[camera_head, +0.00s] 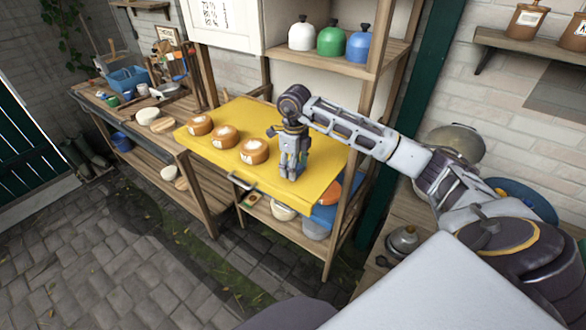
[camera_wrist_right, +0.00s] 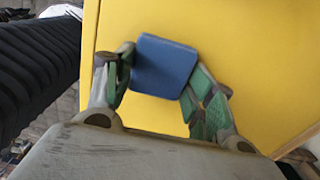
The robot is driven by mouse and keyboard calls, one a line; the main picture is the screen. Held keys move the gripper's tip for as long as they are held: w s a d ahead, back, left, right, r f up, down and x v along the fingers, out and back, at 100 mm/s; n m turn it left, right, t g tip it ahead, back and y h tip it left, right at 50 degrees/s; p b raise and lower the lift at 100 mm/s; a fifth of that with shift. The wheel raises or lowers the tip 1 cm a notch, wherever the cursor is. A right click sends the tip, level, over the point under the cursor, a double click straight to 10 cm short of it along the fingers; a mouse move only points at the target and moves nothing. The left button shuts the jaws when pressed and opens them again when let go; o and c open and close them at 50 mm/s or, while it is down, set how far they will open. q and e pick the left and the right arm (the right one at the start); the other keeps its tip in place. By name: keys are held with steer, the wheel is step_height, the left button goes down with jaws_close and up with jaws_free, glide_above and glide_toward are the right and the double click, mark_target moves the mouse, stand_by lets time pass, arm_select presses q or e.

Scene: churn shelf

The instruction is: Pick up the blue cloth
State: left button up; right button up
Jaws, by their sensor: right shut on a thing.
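The blue cloth (camera_wrist_right: 165,58) shows in the wrist view as a small folded square with rounded corners, between the two green-padded fingers of my right gripper (camera_wrist_right: 159,78). The fingers are closed on its left and right sides. In the head view my right gripper (camera_head: 291,170) points down over the right part of the yellow board (camera_head: 325,170). The cloth is hidden behind the gripper there. I cannot tell whether the cloth touches the board or is lifted off it. My left gripper is in neither view.
Several round orange-brown items with pale labels, such as this one (camera_head: 254,150), sit on the board left of my gripper. White, green and blue domed containers (camera_head: 330,40) stand on the shelf above. A wooden post (camera_head: 352,205) rises close on the right.

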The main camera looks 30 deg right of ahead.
steer(key=shift+r, duration=0.15)
step_height(320, 180, up, 10)
steer(key=b, duration=0.1)
steer(key=shift+b, duration=0.35)
stand_by(0.4)
steer(key=o, duration=0.3)
steer(key=c, duration=0.4)
steer(key=shift+o, duration=0.2)
